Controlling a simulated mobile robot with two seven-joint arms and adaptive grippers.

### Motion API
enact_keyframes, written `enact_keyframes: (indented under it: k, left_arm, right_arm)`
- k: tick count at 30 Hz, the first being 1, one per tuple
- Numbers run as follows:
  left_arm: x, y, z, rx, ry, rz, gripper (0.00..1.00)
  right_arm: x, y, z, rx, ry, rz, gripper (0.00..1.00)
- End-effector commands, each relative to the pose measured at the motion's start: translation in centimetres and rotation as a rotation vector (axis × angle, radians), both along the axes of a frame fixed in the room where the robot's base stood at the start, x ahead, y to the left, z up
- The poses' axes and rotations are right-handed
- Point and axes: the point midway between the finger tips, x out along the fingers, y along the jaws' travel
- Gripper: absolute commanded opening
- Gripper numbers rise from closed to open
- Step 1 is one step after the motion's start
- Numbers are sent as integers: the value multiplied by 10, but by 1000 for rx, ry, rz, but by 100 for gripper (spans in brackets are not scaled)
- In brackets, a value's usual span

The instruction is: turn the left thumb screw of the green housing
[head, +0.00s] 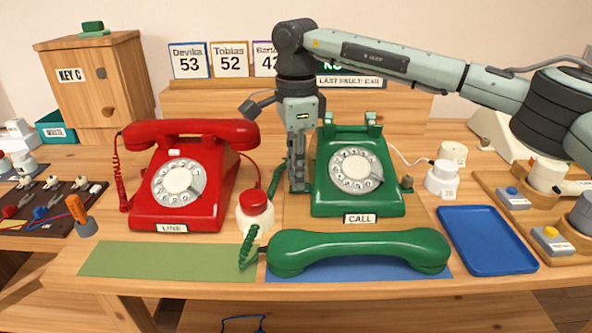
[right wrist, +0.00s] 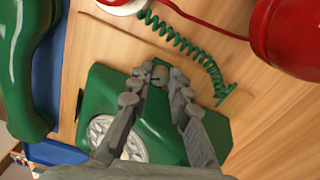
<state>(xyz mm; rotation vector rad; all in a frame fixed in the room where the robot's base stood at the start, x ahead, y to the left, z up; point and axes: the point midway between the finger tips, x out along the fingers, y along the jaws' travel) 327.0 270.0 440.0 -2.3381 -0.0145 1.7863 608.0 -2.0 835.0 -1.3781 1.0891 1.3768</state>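The green housing is a green dial phone (head: 330,200) marked CALL, standing on the table; it also shows in the right wrist view (right wrist: 95,85). My right gripper (head: 299,188) points down at the housing's left side. In the right wrist view its fingertips (right wrist: 159,78) are close together on either side of the small grey-brown left thumb screw (right wrist: 160,73) and appear to touch it. The fingers hide this screw in the head view. The right thumb screw (head: 407,183) shows on the housing's other side. My left gripper is not in view.
The green handset (head: 360,252) lies in front of the housing on a blue mat. A red phone (head: 180,208) and a white pot with a red top (head: 256,203) stand to the left. A green coiled cord (right wrist: 190,45) runs near my right gripper. A blue tray (head: 487,240) lies right.

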Motion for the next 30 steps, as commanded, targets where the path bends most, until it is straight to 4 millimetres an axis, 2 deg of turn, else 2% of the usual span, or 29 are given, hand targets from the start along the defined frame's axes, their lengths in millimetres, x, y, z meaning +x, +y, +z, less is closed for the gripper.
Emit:
enact_keyframes:
  k: [8, 10, 13, 19, 29, 30]
  left_arm:
    - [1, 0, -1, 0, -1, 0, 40]
    - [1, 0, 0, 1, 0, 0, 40]
    - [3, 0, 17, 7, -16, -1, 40]
    - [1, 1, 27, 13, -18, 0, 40]
    - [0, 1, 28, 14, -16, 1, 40]
    - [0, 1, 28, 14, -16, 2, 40]
  right_arm:
    - [0, 0, 0, 0, 0, -31, 0]
    - [0, 0, -1, 0, 0, -96, 0]
    - [0, 0, -1, 0, -1, -219, 0]
    - [0, 0, 0, 0, 0, -396, 0]
    - [0, 0, 1, 0, -1, -420, 0]
    - [0, 0, 1, 0, -1, -419, 22]
